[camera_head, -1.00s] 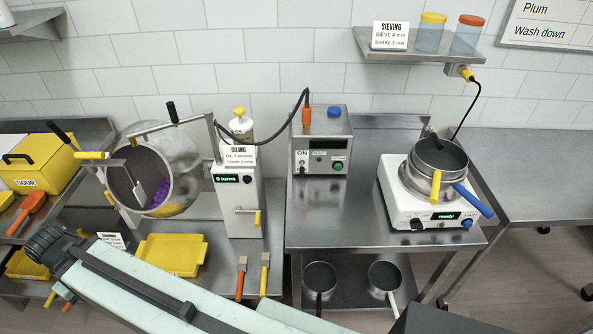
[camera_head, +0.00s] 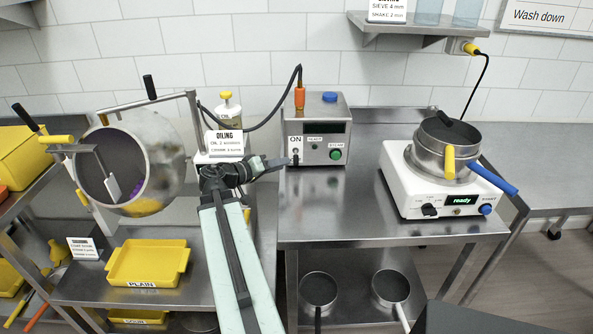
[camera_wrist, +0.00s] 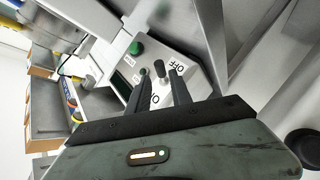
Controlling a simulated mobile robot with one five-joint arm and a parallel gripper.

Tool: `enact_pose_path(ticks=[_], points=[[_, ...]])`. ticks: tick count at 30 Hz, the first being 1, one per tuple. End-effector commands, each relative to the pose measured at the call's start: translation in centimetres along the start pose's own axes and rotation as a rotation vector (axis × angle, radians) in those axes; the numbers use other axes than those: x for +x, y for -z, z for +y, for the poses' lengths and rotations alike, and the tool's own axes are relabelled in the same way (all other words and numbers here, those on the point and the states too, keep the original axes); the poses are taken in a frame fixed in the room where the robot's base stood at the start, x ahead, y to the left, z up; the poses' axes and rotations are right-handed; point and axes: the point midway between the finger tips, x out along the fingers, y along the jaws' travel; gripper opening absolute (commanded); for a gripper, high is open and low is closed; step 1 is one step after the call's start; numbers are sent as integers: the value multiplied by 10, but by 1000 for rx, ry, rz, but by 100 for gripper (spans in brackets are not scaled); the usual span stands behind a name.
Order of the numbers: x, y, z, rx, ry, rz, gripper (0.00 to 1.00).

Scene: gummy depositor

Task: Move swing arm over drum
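The steel drum (camera_head: 165,150) stands at the left in the head view, its open mouth facing left and a little purple showing inside. The swing arm (camera_head: 140,102) is a metal bar above the drum, joined to a post at its right, with an upright black handle (camera_head: 149,85). My gripper (camera_head: 284,162) is to the right of the drum, pointing right at the grey control box (camera_head: 325,130). In the wrist view my gripper (camera_wrist: 160,78) has its fingers apart, with the box's dark switch knob near the tips. I cannot tell whether they touch it.
The oiling machine (camera_head: 228,115) stands between drum and control box, partly behind my arm. A yellow tray (camera_head: 150,262) sits below the drum. A white sieve shaker (camera_head: 430,185) with stacked sieves stands at the right.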

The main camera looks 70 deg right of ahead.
Motion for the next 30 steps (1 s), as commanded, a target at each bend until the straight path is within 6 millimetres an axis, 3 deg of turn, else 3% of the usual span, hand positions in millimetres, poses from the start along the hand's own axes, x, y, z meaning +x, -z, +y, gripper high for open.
enact_pose_path(ticks=[5, 15, 25, 26, 28, 30], points=[[13, 1, -1, 0, 1, -1, 26], [70, 1, -2, -2, 2, -1, 26], [77, 1, 0, -2, 2, -1, 26], [78, 1, 0, -2, 2, -2, 23], [78, 0, 1, -2, 2, -2, 4], [78, 0, 1, -2, 2, -2, 0]])
